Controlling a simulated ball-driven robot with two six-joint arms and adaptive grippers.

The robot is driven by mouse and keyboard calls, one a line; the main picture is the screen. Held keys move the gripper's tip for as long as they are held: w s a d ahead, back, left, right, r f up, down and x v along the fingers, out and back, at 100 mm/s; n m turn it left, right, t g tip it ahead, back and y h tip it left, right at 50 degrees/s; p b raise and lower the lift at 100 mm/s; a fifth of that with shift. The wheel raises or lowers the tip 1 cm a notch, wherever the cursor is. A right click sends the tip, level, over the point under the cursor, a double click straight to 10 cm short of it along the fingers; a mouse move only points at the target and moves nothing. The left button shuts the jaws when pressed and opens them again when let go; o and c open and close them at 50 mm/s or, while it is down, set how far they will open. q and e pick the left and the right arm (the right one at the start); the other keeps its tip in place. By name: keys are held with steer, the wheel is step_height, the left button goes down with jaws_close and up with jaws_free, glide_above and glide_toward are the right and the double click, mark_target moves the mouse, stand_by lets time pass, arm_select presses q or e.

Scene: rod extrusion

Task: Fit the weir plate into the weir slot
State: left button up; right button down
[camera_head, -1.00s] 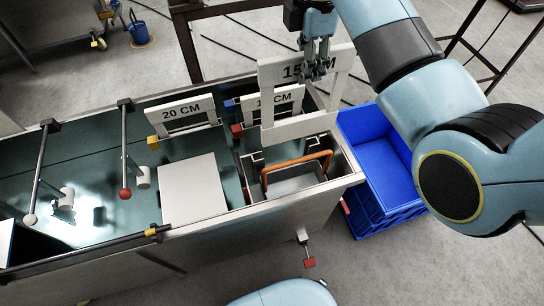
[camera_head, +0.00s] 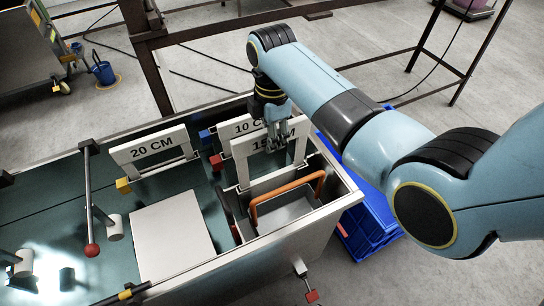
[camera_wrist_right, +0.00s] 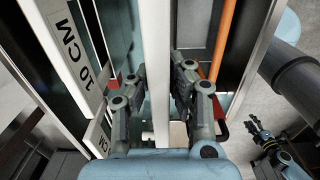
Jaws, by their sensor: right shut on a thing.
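My right gripper (camera_head: 278,142) is shut on the top bar of the white 15 CM weir plate (camera_head: 264,183). The plate is upright over the right end of the tank, its lower bar down near the dark slot rails (camera_head: 224,203). I cannot tell whether its edges are inside the weir slot. In the right wrist view the plate (camera_wrist_right: 156,60) shows edge-on between the fingers (camera_wrist_right: 157,88). What looks like my left gripper (camera_wrist_right: 272,148) shows small at the lower right of that view; its jaws are unclear.
The 10 CM plate (camera_head: 242,128) stands close behind the held plate, the 20 CM plate (camera_head: 152,150) to its left. An orange handle (camera_head: 288,190) rises just in front. A white block (camera_head: 172,235) lies left, and a blue crate (camera_head: 365,225) stands right of the tank.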

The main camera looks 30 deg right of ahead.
mark_target(272, 154)
steer(key=shift+f+b, duration=0.6)
steer(key=shift+f, duration=2.35)
steer(key=shift+f, duration=0.15)
steer(key=c, duration=1.3)
jaws_free()
steer(key=shift+o, duration=0.2)
step_height(272, 154, up, 12)
steer(key=shift+r+p, duration=0.15)
steer(key=shift+p, duration=1)
